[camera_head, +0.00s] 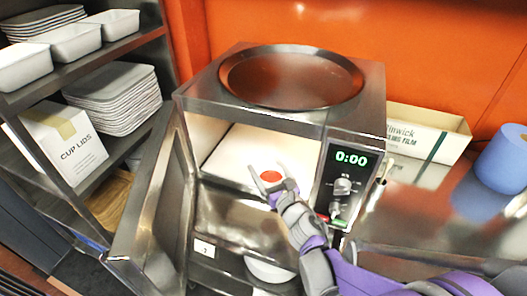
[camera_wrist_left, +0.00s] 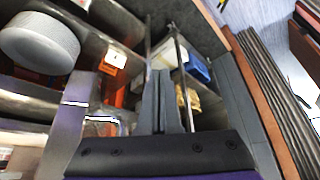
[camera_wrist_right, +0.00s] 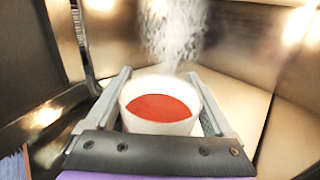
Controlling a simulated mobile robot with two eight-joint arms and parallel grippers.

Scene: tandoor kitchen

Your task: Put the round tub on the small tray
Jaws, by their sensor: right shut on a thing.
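The round tub (camera_wrist_right: 160,112) is white with red contents and sits between the fingers of my right gripper (camera_wrist_right: 159,75), which is shut on it; whitish steam shows behind it. In the head view my right gripper (camera_head: 277,182) reaches into the open steel oven's bay, and the tub's red top (camera_head: 270,176) shows at its fingers. A pale flat surface (camera_head: 245,150) lies behind it in the bay. I cannot tell which thing is the small tray. My left gripper (camera_wrist_left: 165,76) has its fingers together and empty in the left wrist view; the head view does not show it.
The oven door (camera_head: 150,205) stands open at left. A round metal pan (camera_head: 290,78) is set on the oven's top. A white bowl (camera_head: 270,271) is below the bay. Shelves at left hold stacked trays (camera_head: 115,95) and a box (camera_head: 65,142). A blue roll (camera_head: 503,160) stands right.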

